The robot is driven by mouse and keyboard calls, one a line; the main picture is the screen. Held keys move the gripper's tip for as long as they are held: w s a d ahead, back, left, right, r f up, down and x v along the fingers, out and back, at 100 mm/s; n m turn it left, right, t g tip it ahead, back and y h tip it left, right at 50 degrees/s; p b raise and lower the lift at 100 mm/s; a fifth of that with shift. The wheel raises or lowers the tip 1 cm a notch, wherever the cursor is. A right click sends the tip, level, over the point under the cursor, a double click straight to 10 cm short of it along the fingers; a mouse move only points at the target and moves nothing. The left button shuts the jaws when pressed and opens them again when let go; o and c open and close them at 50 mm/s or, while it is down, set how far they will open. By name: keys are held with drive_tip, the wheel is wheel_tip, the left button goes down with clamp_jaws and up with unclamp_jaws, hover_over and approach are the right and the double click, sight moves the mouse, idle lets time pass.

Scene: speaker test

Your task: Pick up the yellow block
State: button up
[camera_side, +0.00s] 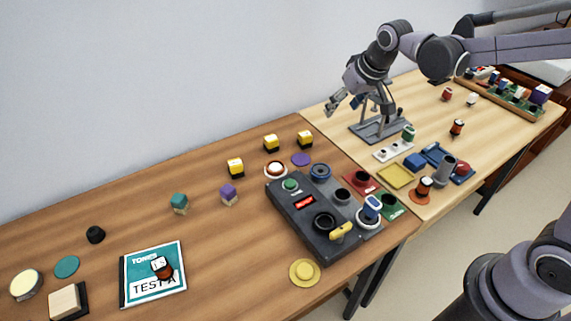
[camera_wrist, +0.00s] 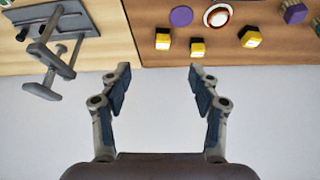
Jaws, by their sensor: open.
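I cannot tell which one the task names. My gripper (camera_side: 335,102) is raised, to the right of and above the right block. In the wrist view its fingers (camera_wrist: 160,75) are spread wide, with nothing between them.
A purple disc (camera_side: 301,159) and a red-and-white round piece (camera_side: 276,169) lie near the blocks. A dark control box (camera_side: 305,217) stands in front. A grey stand (camera_side: 378,127) is on the lighter table below my gripper. The white wall (camera_side: 150,90) rises behind the blocks.

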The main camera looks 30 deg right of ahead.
approach(305, 134)
drive_tip(key=shift+m+g, duration=0.3)
drive_tip(key=shift+g, duration=0.2)
drive_tip(key=shift+w+x, duration=0.15)
drive_tip(key=shift+x, duration=2.5)
drive_tip(key=shift+w+x, duration=0.15)
drive_tip(key=shift+x, duration=2.45)
drive_tip(key=shift+r, duration=0.1)
drive_tip(key=c, duration=1.2)
